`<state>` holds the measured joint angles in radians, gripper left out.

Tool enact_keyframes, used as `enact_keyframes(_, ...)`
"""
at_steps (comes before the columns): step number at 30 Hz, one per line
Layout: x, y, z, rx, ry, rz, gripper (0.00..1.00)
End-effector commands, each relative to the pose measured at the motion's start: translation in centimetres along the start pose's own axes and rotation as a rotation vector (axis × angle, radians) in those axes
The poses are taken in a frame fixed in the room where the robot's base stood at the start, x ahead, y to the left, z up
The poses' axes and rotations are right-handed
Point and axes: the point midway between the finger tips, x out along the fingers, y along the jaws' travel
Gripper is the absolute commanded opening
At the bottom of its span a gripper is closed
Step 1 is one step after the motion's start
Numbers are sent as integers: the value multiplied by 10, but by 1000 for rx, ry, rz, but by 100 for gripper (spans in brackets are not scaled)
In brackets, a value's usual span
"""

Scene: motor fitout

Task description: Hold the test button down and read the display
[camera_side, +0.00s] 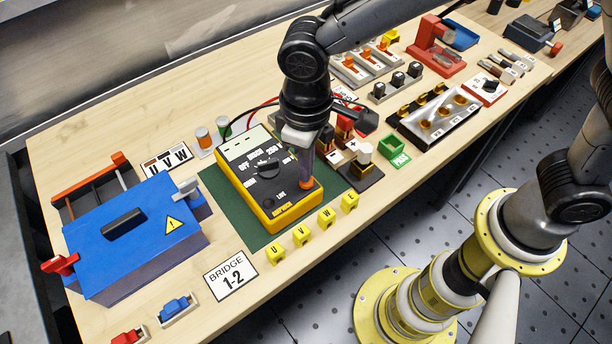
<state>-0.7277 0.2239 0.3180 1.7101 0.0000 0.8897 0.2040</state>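The yellow and black tester (240,188) lies on a green mat (224,203) on the bench. Its dial (267,168) is in the middle of its face, with printed markings around it. The pale display (243,146) is at its far end; I cannot make out any reading. The orange test button (306,184) is at the near right corner. My gripper (305,178) points down over it, its fingers looking like one narrow column, shut, with the tips at the button. I cannot tell how far the button is pressed.
A blue box with a warning sign (135,240) stands to the left. Several yellow lettered blocks (301,236) line the mat's near side. Dark terminal posts (362,170) and a green PASS piece (397,150) stand to the right. Red and black leads (262,106) run behind the tester.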

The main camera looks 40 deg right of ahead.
Motion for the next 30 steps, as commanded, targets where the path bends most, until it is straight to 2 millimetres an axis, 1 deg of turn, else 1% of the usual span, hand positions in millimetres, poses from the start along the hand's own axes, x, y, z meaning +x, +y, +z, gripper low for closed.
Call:
enact_keyframes(24, 16, 0, 0, 0, -1, 0, 0)
enact_keyframes(30, 16, 0, 0, 0, 0, 0, 0)
